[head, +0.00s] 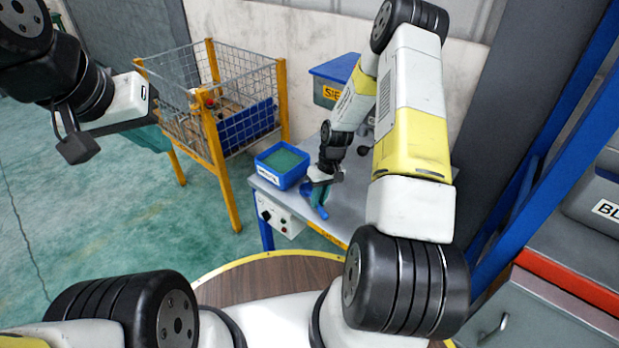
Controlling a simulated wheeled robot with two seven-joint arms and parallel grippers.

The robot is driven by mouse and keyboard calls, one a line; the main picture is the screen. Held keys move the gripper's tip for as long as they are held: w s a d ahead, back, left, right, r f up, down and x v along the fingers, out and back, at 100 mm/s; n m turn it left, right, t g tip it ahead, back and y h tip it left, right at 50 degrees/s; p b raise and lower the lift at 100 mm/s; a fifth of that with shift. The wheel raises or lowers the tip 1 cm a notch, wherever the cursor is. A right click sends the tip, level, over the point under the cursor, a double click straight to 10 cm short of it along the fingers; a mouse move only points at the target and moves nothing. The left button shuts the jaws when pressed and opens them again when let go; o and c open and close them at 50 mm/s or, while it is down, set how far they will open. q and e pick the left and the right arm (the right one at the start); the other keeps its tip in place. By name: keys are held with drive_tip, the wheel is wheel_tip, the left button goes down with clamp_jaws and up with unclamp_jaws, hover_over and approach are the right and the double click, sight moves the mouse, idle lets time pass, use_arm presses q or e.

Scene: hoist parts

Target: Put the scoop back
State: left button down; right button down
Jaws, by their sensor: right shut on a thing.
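My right gripper (322,176) is over the grey bench at the middle of the head view, pointing down. It is shut on the blue scoop (320,210), which hangs below the fingers near the bench's front edge. Part of the scoop is hidden by the gripper, and I cannot tell whether it touches the bench. A blue bin (264,172) with green contents and a white label stands just left of the scoop. My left gripper (75,142) is at the upper left, over the floor and away from the bench; its finger gap cannot be made out.
The grey bench (345,197) has a control box (280,217) on its front. A yellow-framed wire cage (208,125) stands behind left. A blue bin with a yellow label (331,92) is at the back. A blue post (545,190) and grey drawers (520,318) are at right.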

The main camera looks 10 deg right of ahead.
drive_tip(key=c, duration=1.4)
unclamp_jaws()
wheel_tip(320, 180, up, 22)
drive_tip(key=s+d+t+h, duration=0.1)
drive_tip(key=d, duration=0.1)
drive_tip(key=s+a+r+m+t, duration=0.1)
drive_tip(key=s+r+t, duration=0.1)
drive_tip(key=s+r, duration=0.5)
drive_tip(key=s+a+r+m+t, duration=0.1)
drive_tip(key=s+a+r, duration=0.1)
drive_tip(key=s+r, duration=0.5)
drive_tip(key=s+a+r+t, duration=0.2)
drive_tip(key=s+r, duration=0.4)
drive_tip(key=s, duration=0.1)
drive_tip(key=shift+s+a+r+m+t+y, duration=0.15)
drive_tip(key=shift+s+r+m+t+y, duration=0.15)
drive_tip(key=shift+r+m+y, duration=0.1)
